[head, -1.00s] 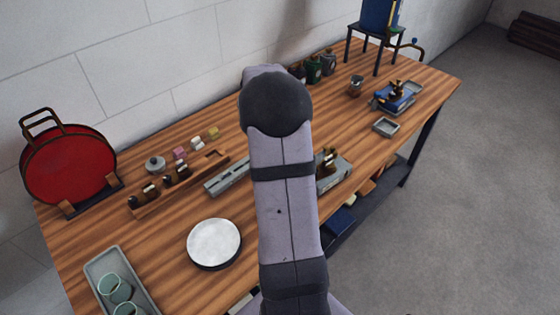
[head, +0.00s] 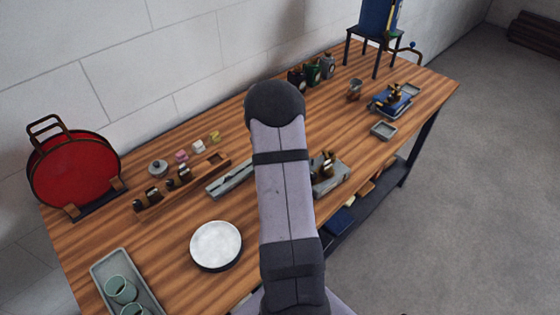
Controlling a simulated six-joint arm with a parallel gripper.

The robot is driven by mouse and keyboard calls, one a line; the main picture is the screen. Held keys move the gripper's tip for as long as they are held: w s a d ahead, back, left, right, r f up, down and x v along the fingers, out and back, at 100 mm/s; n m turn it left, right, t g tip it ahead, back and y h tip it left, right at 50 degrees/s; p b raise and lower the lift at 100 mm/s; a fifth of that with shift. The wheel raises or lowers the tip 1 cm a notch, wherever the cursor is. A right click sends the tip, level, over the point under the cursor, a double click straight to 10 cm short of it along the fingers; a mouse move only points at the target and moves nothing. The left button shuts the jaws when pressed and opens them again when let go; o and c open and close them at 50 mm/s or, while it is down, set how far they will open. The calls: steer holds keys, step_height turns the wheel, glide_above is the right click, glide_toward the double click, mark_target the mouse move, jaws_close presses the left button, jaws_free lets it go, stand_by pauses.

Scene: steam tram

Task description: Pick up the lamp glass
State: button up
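I cannot pick out the lamp glass for certain. Two teal, open-topped, cup-like pieces, one of them a teal cup (head: 121,289), stand in a grey tray (head: 98,268) at the lower left of the bench; they may be glass. The second is partly cut off by the bottom edge of the picture. My gripper is not in view; only my arm shows, rising through the middle and hiding part of the bench behind it.
The wooden bench (head: 185,228) also holds a round white-topped dish (head: 215,244), a red disc (head: 75,172) on a stand, a wooden rack (head: 195,183) and a blue item on a grey tray (head: 392,101). A stool-like stand (head: 375,33) is at the far end. Bare wood lies around the dish.

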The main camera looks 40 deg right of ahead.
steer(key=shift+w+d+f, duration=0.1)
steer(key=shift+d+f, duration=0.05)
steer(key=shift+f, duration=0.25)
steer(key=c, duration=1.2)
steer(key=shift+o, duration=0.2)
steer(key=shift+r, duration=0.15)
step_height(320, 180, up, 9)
steer(key=b, duration=0.3)
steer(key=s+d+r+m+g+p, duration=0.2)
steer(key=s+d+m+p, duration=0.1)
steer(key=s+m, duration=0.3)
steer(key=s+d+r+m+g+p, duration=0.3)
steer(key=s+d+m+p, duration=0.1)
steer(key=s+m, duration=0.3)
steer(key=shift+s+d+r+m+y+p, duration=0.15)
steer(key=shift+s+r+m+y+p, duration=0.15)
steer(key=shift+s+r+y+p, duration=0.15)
